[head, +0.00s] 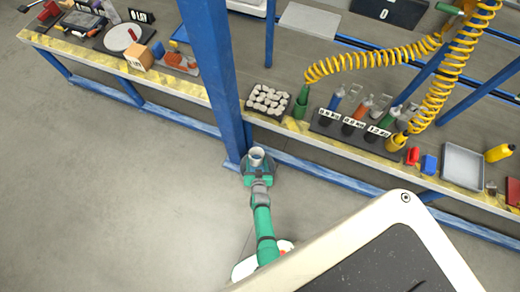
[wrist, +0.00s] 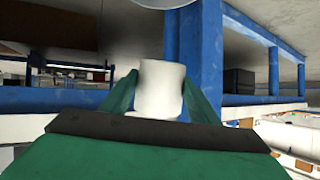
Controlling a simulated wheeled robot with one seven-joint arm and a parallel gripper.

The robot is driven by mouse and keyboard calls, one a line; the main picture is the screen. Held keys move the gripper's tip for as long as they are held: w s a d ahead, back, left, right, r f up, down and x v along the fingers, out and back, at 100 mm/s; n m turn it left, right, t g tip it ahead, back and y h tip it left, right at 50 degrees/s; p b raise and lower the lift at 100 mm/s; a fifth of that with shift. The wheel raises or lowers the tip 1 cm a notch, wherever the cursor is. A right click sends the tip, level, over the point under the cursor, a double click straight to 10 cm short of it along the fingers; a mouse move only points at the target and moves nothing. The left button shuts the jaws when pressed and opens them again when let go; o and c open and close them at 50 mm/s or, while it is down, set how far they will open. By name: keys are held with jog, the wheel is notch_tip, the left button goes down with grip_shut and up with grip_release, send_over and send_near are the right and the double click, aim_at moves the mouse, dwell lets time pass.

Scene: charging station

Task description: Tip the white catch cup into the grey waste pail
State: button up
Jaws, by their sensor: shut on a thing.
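The white catch cup (wrist: 162,90) stands upright between the two green fingers of my gripper (wrist: 160,98) in the wrist view. The fingers are shut on its sides. In the head view my gripper (head: 257,160) holds the white cup (head: 257,153) in front of the bench, beside the foot of a blue post. The cup's contents are too small to make out. I cannot pick out a grey waste pail in either view.
A blue post (head: 213,80) rises close beside my gripper. The long bench (head: 300,140) carries a tray of pale lumps (head: 268,100), bottles in a dark rack, yellow coiled hoses (head: 375,63) and a grey tray (head: 462,165). The floor (head: 120,200) at left is clear.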

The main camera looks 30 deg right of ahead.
aim_at(254, 163)
jog(key=shift+s+a+r, duration=0.15)
jog(key=shift+s+a, duration=0.05)
jog(key=shift+a, duration=0.25)
jog(key=shift+s+a+r, duration=0.15)
jog(key=shift+s+a, duration=0.05)
jog(key=shift+a, duration=0.2)
jog(key=shift+s+a+r, duration=0.2)
jog(key=shift+s+a, duration=0.15)
jog(key=shift+s, duration=0.15)
jog(key=shift+s+a+r+t+h, duration=0.2)
jog(key=shift+s+a, duration=0.1)
jog(key=shift+a, duration=0.2)
jog(key=shift+s+a+r+t+h, duration=0.1)
jog(key=shift+s+a+r+t, duration=0.15)
jog(key=shift+a, duration=0.25)
jog(key=s+a+r, duration=0.1)
jog(key=s+a, duration=0.7)
jog(key=a, duration=0.2)
jog(key=shift+s+r+n+t+h, duration=0.15)
jog(key=shift+n+t+h, duration=0.25)
jog(key=shift+t, duration=0.05)
